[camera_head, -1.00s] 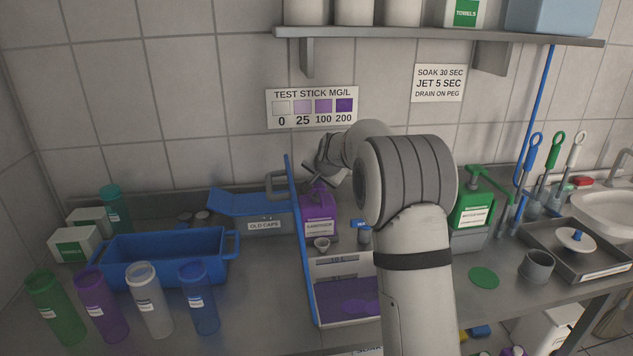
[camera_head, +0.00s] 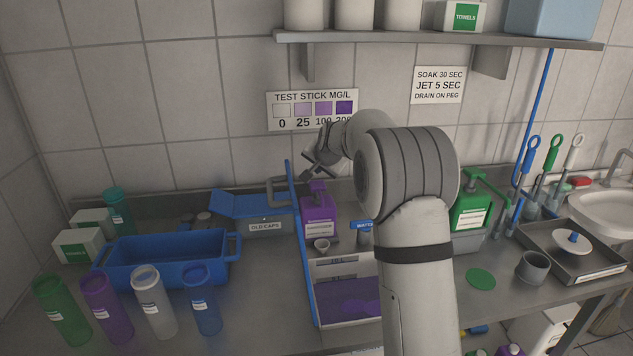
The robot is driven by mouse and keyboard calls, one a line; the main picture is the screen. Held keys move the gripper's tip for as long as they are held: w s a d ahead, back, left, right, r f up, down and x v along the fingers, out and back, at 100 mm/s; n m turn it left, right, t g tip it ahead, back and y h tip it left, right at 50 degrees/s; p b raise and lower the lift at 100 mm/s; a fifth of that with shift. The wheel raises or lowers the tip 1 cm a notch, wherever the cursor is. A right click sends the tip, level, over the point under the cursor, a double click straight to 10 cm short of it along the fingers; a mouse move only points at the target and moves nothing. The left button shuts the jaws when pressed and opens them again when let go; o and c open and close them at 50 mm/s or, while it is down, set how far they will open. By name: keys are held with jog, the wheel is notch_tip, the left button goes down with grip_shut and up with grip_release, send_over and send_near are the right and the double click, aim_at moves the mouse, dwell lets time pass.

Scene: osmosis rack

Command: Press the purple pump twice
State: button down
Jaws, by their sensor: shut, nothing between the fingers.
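The purple pump bottle (camera_head: 319,226) stands upright behind a purple-bottomed tray (camera_head: 343,270), just right of an upright blue panel (camera_head: 298,235). Its label faces me and its purple pump head (camera_head: 317,187) shows at the top. My gripper (camera_head: 309,168) is just above the pump head, with its fingers tilted down and left. It is shut and holds nothing. A narrow gap seems to lie between the fingers and the pump head, though the view is small.
A grey bin labelled OLD CAPS (camera_head: 265,227) is to the left, behind a blue basin (camera_head: 165,262) and several coloured bottles. A green pump bottle (camera_head: 473,210) stands right of my arm. The wall is close behind.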

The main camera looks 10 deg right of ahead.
notch_tip(320, 180, up, 3)
jog(key=shift+r+p, duration=0.15)
jog(key=shift+p, duration=0.7)
dwell(1.8)
jog(key=n+g, duration=0.1)
jog(key=n, duration=0.1)
send_near(318, 186)
jog(key=s+a+r, duration=0.1)
jog(key=s+r, duration=0.3)
jog(key=r, duration=0.1)
jog(key=s+f+n+g, duration=0.2)
jog(key=s+f+n, duration=0.1)
jog(key=s, duration=1.6)
jog(key=s+f+n+g+h, duration=0.1)
jog(key=s+f+n+g, duration=0.1)
jog(key=s, duration=1.7)
jog(key=shift+s+f+n+g, duration=0.3)
jog(key=shift+f+n+g, duration=0.15)
jog(key=shift+f, duration=0.45)
